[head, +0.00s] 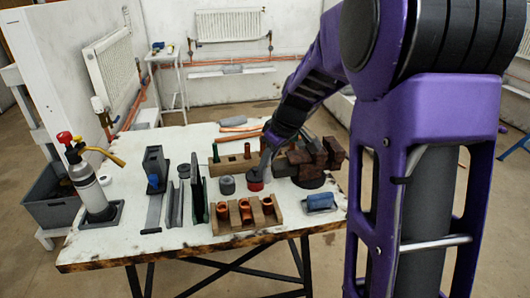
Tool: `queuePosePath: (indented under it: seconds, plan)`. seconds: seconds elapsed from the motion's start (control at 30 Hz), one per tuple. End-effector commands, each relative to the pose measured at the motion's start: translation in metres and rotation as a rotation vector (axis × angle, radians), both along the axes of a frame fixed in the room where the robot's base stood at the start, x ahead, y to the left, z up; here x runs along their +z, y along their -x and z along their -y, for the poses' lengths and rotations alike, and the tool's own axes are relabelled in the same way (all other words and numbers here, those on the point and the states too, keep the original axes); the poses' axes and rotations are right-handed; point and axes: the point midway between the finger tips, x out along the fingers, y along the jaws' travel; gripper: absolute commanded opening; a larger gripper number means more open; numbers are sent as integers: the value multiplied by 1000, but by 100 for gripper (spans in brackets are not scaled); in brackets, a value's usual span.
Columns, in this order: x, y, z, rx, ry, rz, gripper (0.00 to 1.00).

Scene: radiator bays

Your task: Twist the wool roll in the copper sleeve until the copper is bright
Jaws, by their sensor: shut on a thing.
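A wooden rack (247,224) near the table's front edge holds copper sleeves, with one sleeve (222,212) at its left, one (245,212) in the middle and one (268,206) at its right. I cannot pick out the wool roll for certain, nor see how bright the inside of any sleeve is.
A gas torch (92,185) stands at the table's left. A grey pot (227,185) is left of the tin. Dark brown blocks (312,160) stand close right of my gripper. A blue item (320,203) lies front right. The left front table (130,245) is clear.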

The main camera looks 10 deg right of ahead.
Motion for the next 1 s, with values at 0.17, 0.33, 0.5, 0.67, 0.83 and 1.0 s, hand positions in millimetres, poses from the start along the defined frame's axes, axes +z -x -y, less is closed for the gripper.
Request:
queuePosePath:
  seconds: [0.17, 0.33, 0.5, 0.67, 0.83, 1.0]
  plan:
    - [-3, 6, 0, 1, 2, 0, 0]
    - [-10, 5, 0, 1, 2, 0, 0]
    - [-25, 5, 0, 0, 1, 0, 0]
    - [-41, 5, 0, 0, 1, -2, 0]
    - [-49, 5, 0, 0, 2, 1, 0]
    - [-49, 5, 0, 1, 2, 0, 0]
